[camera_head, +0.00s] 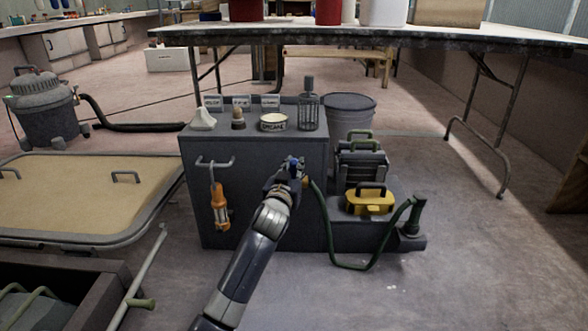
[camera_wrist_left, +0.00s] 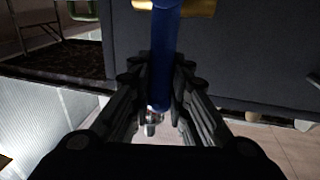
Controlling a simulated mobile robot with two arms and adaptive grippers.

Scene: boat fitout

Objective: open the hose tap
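The hose tap is on the front of a dark grey cabinet (camera_head: 255,160), near its right edge. Its blue lever (camera_head: 294,168) shows at my left gripper (camera_head: 288,172) in the head view. The left wrist view shows the blue lever (camera_wrist_left: 166,45) running between the two black fingers of my left gripper (camera_wrist_left: 160,75), which look closed against its sides. A brass part of the tap (camera_wrist_left: 200,7) shows at the top edge there. A green hose (camera_head: 325,215) hangs from the tap side. My gripper hides most of the tap. My right gripper is not in view.
An orange lamp (camera_head: 219,207) hangs from a bar on the cabinet front, left of my arm. Jars and small labels stand on the cabinet top. A yellow case (camera_head: 369,201) is at the right. Open floor (camera_head: 480,250) lies further right.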

